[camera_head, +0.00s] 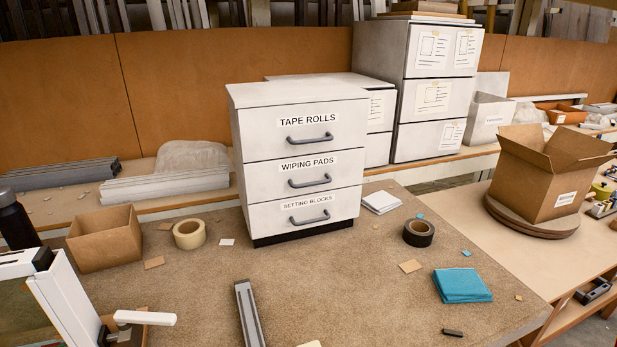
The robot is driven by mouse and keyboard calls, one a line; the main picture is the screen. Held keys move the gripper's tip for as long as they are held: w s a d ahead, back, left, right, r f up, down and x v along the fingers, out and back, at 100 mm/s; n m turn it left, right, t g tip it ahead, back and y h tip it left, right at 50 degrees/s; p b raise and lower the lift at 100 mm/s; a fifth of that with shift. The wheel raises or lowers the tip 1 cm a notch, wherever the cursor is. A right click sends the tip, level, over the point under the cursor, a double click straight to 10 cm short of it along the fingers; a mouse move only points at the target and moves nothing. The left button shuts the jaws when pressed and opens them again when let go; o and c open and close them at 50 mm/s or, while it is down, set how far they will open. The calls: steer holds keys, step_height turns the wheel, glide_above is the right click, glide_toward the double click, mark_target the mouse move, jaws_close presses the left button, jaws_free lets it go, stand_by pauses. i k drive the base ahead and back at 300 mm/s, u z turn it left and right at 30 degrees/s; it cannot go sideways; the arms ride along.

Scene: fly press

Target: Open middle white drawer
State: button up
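A white three-drawer cabinet (246,106) stands on the brown worktop, a little left of the picture's middle. Its middle drawer (342,178) is labelled "WIPING PADS" and has a dark grey bar handle (310,182). The drawer looks shut, its front flush with the others. Above it is the "TAPE ROLLS" drawer (350,125), and below it the "SETTING BLOCKS" drawer (346,206); both look shut. My gripper is not visible in the head camera view.
The worktop (330,275) is largely clear before the cabinet. On it lie a grey metal bar (250,315), tape rolls (189,234) and (418,232), an open cardboard box (104,238) and a teal cloth (462,285). A white frame with a lever (145,317) stands front left.

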mark_target(265, 180)
steer(key=z, duration=0.25)
steer(key=i, duration=1)
steer(key=u, duration=0.3)
